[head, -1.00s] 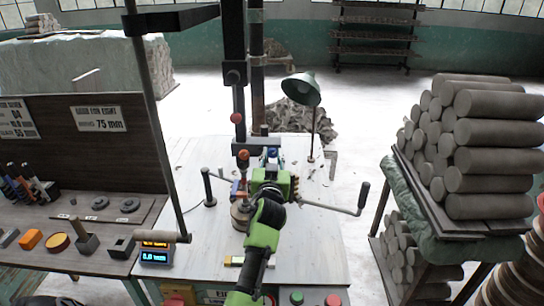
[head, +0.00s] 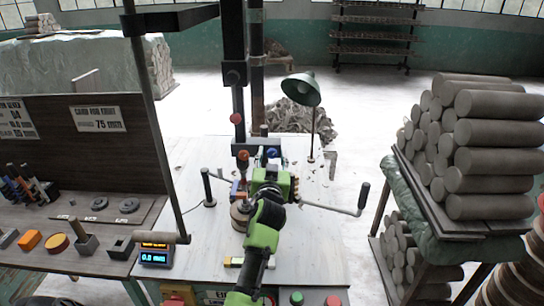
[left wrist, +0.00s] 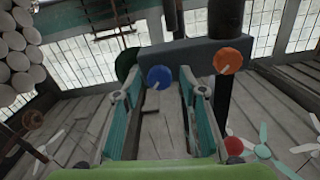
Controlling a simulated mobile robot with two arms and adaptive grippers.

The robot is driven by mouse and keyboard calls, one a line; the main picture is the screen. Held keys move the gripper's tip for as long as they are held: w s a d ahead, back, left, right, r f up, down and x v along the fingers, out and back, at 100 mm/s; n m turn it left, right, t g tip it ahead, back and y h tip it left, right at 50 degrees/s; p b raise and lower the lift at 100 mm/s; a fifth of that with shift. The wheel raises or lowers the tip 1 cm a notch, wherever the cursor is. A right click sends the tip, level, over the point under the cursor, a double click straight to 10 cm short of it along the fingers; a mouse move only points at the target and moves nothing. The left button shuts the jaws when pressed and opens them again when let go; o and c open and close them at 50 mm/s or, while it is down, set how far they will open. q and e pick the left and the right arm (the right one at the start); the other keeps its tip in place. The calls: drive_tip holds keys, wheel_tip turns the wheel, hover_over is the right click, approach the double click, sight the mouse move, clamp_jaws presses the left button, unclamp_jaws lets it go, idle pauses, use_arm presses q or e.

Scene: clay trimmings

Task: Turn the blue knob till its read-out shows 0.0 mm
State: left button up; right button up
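The blue knob (head: 272,152) sits on the front of the dark machine head, beside an orange-red knob (head: 243,155). In the left wrist view the blue knob (left wrist: 159,77) appears between my left gripper's fingertips, with a gap on each side. My left gripper (head: 272,164) is open and just in front of the knob; its fingers (left wrist: 158,92) stand apart with nothing between them that they touch. The read-out (head: 154,257) at the bench's left shows what looks like 0.0 mm in blue, under an orange line too small to read. My right gripper is not in view.
An orange knob (left wrist: 228,61) is right of the blue one. A lamp (head: 302,90) and a long-handled crank (head: 340,208) are to the right. A rack of clay cylinders (head: 490,165) stands further right. The bench top (head: 315,245) is mostly bare at the front right.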

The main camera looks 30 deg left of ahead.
use_arm(q)
drive_tip(key=v, duration=0.7)
drive_tip(key=shift+s+d, duration=0.15)
drive_tip(key=shift+s, duration=0.05)
